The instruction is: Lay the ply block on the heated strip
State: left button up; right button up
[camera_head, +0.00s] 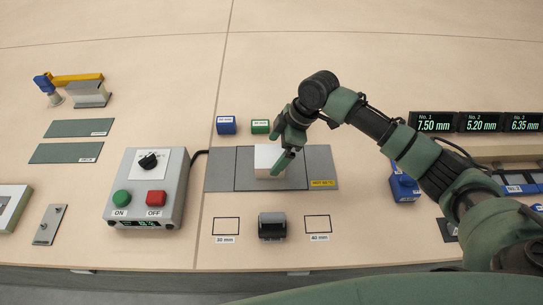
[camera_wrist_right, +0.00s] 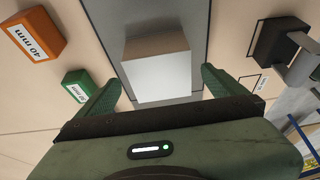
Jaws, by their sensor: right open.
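A pale block (camera_head: 268,157), which looks like the ply block, sits on the middle section of the dark grey strip (camera_head: 220,170). In the right wrist view, the block (camera_wrist_right: 157,68) lies between the two spread green fingers (camera_wrist_right: 161,78), with a gap on each side. The right gripper is open and empty. My left gripper does not show.
A control box (camera_head: 149,188) with green and red buttons stands left of the strip. Blue (camera_head: 226,125) and green (camera_head: 260,127) blocks sit behind it. A dark holder (camera_head: 272,226) stands in front between two outlined spots. An orange block (camera_wrist_right: 33,34) shows in the wrist view.

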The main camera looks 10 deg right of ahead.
jog(key=v, duration=0.8)
